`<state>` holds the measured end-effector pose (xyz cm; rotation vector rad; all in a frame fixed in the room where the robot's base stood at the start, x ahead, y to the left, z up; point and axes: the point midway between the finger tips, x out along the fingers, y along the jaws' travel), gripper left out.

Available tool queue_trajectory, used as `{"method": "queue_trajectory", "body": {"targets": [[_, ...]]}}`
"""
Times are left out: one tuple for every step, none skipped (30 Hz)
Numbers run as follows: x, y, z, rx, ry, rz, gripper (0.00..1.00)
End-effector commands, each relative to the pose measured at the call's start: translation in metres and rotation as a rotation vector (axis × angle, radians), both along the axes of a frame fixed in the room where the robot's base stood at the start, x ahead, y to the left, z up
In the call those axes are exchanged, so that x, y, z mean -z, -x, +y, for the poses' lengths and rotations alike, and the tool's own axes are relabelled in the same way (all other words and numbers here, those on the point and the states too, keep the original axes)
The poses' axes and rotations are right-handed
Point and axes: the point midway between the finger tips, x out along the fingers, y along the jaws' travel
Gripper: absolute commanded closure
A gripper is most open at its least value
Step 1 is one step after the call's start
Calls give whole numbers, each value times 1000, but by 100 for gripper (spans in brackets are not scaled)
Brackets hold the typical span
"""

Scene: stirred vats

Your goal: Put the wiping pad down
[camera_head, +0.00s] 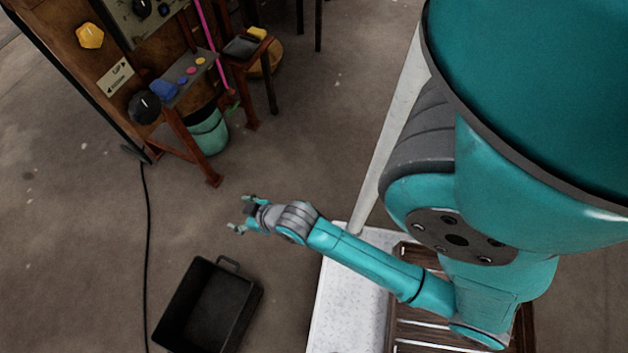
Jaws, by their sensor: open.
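My gripper (241,214) is open, with nothing visible between its fingers. It is above the bare floor, left of my arm's wrist and up from the black bin. No wiping pad can be made out for certain. A small yellow block (257,33) lies at the dark tray (240,47) on a brown stand at the top; I cannot tell whether it is the pad. My gripper is well apart from it.
A black bin (257,303) with a handle stands on the floor. A wooden panel with knobs (90,36) and a small shelf with coloured buttons (187,78) is at upper left. A teal bucket (211,134) stands under it. A black cable (147,240) crosses the floor.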

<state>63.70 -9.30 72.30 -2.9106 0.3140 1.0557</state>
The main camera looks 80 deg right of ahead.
Motion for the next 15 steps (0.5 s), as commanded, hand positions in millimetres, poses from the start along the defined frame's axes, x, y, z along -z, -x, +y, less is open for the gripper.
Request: {"method": "queue_trajectory", "body": {"targets": [[-1, 18, 12, -12, 3, -16, 28], [-4, 26, 17, -18, 7, -32, 28], [-7, 38, 24, -26, 9, -51, 28], [-11, 46, 29, -31, 11, -67, 28], [-14, 55, 34, -38, 13, -83, 28], [-20, 66, 39, -45, 15, -103, 28], [-24, 74, 44, -52, 17, -119, 28], [-29, 83, 48, -59, 18, -134, 28], [-36, 94, 53, -68, 19, -155, 28], [-42, 102, 57, -75, 19, -171, 28], [-47, 110, 60, -82, 21, -186, 28], [-56, 121, 65, -93, 22, -207, 28], [-63, 129, 68, -102, 21, -222, 28], [-69, 137, 70, -109, 21, -237, 28], [-80, 147, 74, -120, 20, -261, 28]]}}
